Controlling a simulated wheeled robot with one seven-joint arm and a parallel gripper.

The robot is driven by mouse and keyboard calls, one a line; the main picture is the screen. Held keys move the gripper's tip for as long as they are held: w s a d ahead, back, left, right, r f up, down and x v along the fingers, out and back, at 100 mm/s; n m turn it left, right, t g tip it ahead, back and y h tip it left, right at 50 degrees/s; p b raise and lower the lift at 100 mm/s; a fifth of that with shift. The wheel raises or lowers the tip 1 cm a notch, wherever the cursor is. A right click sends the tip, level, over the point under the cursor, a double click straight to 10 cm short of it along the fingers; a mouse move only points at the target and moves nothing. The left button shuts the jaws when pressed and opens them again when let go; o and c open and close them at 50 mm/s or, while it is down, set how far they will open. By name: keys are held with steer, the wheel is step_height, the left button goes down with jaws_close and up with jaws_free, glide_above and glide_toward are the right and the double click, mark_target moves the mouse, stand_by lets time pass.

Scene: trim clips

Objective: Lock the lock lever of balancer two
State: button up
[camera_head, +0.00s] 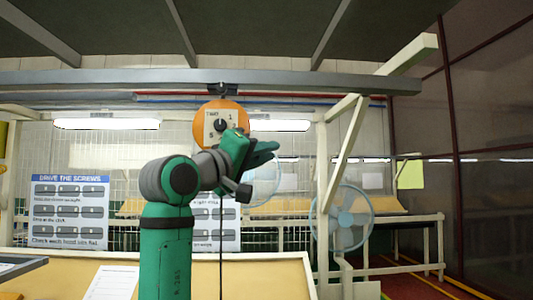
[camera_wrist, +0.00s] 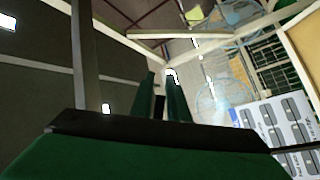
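One balancer (camera_head: 207,110) is in the head view, a round orange disc hanging under the grey overhead beam. Its pale face has a black knob and small lettering that seems to read "TWO", with a 1 and a 5. I cannot make out a lock lever; the lower right of the disc is hidden behind my gripper. My gripper (camera_head: 275,151) is in front of the disc's lower right, pointing right. In the wrist view its two green fingers (camera_wrist: 163,95) stand a little apart, with a dark strip between them that I cannot identify. I see nothing clearly held.
The grey beam (camera_head: 300,82) runs above the arm. A thin cable (camera_head: 220,250) hangs below the balancer. A pale post with a diagonal brace (camera_head: 345,145) stands to the right. A fan (camera_head: 345,217), instruction boards (camera_head: 70,212) and a table (camera_head: 265,275) are also in view.

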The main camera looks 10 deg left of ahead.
jaws_close()
steer(key=n+t, duration=0.1)
steer(key=r+n, duration=0.1)
steer(key=shift+n+t, duration=0.3)
steer(key=shift+t, duration=0.1)
steer(key=shift+o, duration=2.4)
jaws_free()
steer(key=v, duration=1.1)
